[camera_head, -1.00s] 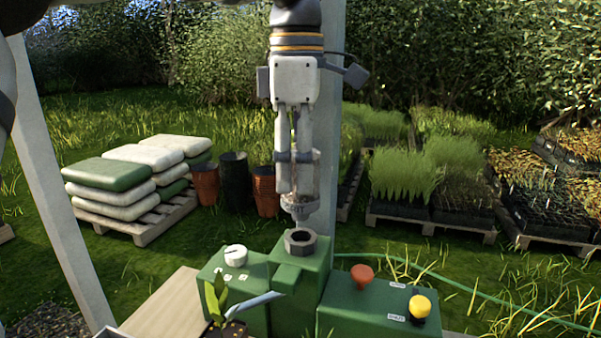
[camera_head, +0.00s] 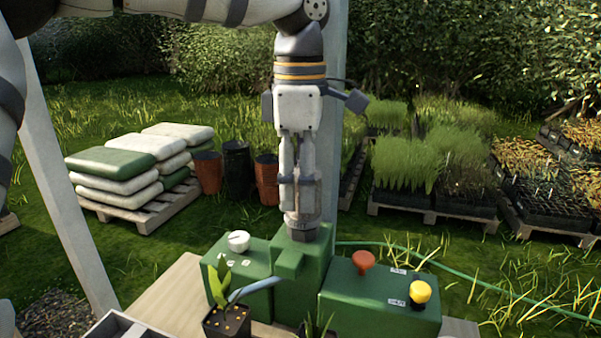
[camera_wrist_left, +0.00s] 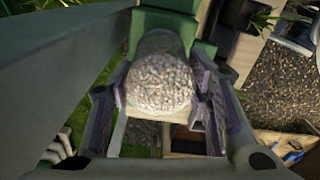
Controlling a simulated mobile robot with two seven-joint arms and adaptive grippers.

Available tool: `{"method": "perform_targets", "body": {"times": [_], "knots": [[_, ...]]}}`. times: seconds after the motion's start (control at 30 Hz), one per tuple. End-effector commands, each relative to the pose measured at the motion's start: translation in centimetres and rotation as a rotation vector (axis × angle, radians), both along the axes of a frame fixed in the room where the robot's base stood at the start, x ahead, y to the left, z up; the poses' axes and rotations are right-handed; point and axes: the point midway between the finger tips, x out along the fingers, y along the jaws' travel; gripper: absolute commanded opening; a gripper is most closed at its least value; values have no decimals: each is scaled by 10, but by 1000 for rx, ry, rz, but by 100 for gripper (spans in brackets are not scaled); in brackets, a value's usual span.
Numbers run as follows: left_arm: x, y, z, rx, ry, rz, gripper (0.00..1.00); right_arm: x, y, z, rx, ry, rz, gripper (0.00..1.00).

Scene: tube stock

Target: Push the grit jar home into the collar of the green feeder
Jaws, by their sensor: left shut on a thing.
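The grit jar (camera_head: 304,206) is clear with a grey lower end and hangs upright in my left gripper (camera_head: 297,180), which is shut on it from above. The jar's lower end meets the dark hexagonal collar (camera_head: 302,234) on top of the green feeder (camera_head: 302,278). The collar's opening is hidden by the jar, so I cannot tell how deep it sits. In the left wrist view the jar (camera_wrist_left: 160,75) shows pale grit between the two fingers, with the green feeder (camera_wrist_left: 165,20) beyond it. My right gripper is not in view.
The feeder carries a white knob (camera_head: 238,241), an orange-red button (camera_head: 363,260) and a yellow button (camera_head: 420,292). A potted seedling (camera_head: 226,321) stands close in front. A grey post (camera_head: 333,120) rises just behind my gripper.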

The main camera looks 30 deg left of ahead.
Motion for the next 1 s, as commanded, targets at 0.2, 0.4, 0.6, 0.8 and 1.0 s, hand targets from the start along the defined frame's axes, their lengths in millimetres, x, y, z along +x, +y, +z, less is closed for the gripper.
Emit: {"method": "perform_targets", "body": {"times": [0.2,0.4,0.6,0.8,1.0], "knots": [[0,0,-1,0,-1,0,13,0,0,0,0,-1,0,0],[0,0,-1,0,-2,0,13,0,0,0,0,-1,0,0],[0,0,-2,1,-2,1,13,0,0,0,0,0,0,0],[0,0,-5,1,-2,0,13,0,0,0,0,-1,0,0],[0,0,-5,0,-2,0,69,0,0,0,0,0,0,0]]}}
